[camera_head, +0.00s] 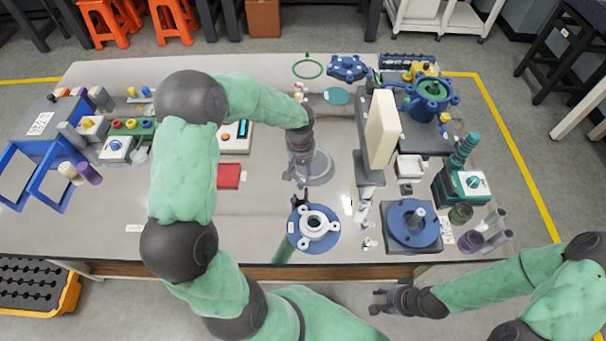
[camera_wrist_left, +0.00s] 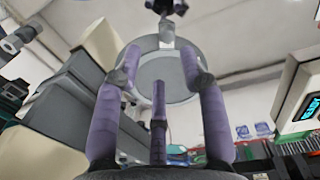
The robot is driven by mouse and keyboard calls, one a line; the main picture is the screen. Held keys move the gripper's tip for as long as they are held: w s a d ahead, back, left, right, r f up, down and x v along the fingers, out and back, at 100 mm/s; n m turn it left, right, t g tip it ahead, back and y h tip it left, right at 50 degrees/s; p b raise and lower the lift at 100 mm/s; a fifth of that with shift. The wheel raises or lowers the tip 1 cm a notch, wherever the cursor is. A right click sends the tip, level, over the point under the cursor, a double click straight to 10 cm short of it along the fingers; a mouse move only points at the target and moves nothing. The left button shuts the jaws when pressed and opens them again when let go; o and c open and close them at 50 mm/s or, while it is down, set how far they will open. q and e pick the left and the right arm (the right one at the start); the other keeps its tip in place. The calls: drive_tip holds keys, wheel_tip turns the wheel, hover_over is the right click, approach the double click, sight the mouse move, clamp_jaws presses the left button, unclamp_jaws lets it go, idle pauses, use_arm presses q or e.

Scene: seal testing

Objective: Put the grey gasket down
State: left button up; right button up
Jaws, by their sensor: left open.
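A round grey piece, which I take for the grey gasket (camera_head: 322,169), is at the middle of the table in the head view, beside and partly behind my left gripper (camera_head: 299,181). In the left wrist view, the gasket (camera_wrist_left: 167,92) shows as a grey disc with a raised rim between and beyond the spread purple fingers of my left gripper (camera_wrist_left: 160,85). My left gripper is open. I cannot tell whether the fingers touch the gasket or whether it rests fully on the table. My right gripper (camera_head: 379,300) is open and empty in front of the table edge.
A blue flange with a white ring (camera_head: 297,240) lies in front of the gasket. A grey stand with a beige panel (camera_head: 382,125) rises close on the right. A blue round fixture (camera_head: 410,236) is at the front right. A red block (camera_head: 229,176) lies left.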

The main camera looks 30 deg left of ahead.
use_arm(q)
wheel_tip(320, 180, up, 6)
drive_tip(key=shift+f+p, duration=0.1)
drive_tip(key=shift+p, duration=0.6)
idle(0.9)
